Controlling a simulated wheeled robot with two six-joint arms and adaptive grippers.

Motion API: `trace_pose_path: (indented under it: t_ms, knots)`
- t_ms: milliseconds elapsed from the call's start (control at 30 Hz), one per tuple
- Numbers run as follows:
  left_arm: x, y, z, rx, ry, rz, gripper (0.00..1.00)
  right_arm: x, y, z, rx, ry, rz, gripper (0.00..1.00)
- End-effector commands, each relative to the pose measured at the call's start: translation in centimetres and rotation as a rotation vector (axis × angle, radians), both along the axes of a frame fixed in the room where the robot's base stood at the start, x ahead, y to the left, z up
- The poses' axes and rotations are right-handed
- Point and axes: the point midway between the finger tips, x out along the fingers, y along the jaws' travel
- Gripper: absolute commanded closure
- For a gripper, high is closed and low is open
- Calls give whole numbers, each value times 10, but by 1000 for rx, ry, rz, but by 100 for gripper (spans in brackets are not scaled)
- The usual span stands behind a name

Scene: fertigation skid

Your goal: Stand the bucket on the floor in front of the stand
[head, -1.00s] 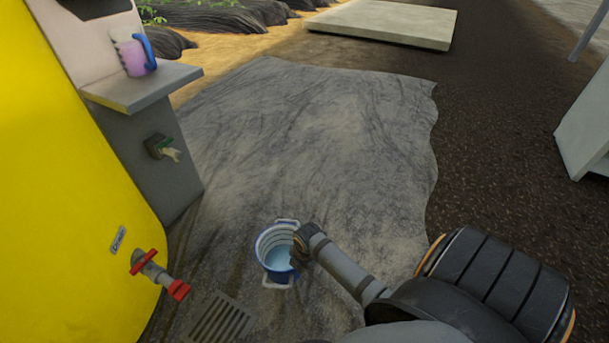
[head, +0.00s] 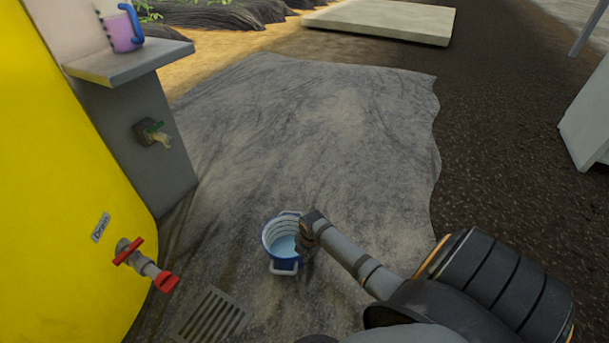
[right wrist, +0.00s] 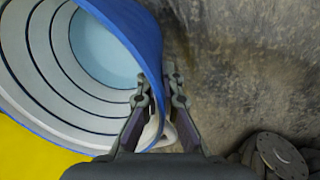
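The blue bucket (head: 283,243), with a white ringed inside and a pale blue bottom or liquid, is at the lower middle of the head view. My right gripper (head: 308,232) is at its right side. The grey stand (head: 128,120) is at the upper left. My left gripper is not in view.
The stand carries a tap (head: 152,133) and a shelf (head: 130,62) with a pink jug (head: 122,32). A yellow tank (head: 50,200) with a red-handled drain valve (head: 140,262) is at left. A floor grate (head: 212,316) lies nearby. The grey floor (head: 310,130) beyond the bucket is clear.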

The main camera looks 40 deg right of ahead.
Motion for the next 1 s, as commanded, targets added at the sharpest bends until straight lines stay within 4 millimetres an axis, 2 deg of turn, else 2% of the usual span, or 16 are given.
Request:
trace_pose_path:
  t_ms: [167, 367, 400, 667, 767, 1000]
  knots:
    - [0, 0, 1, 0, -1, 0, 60, 1, 0, 0, 0, -3, 0, 100]
    - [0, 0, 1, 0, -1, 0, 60, 0, 0, -1, 0, 1, 0, 73]
    - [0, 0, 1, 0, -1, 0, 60, 0, 0, -1, 0, 1, 0, 72]
    - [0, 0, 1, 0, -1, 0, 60, 0, 0, 0, 0, 0, 0, 72]
    - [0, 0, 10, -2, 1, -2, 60, -1, 0, 13, -1, -2, 1, 72]
    - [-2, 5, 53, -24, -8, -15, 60, -9, -2, 73, -2, -1, 2, 72]
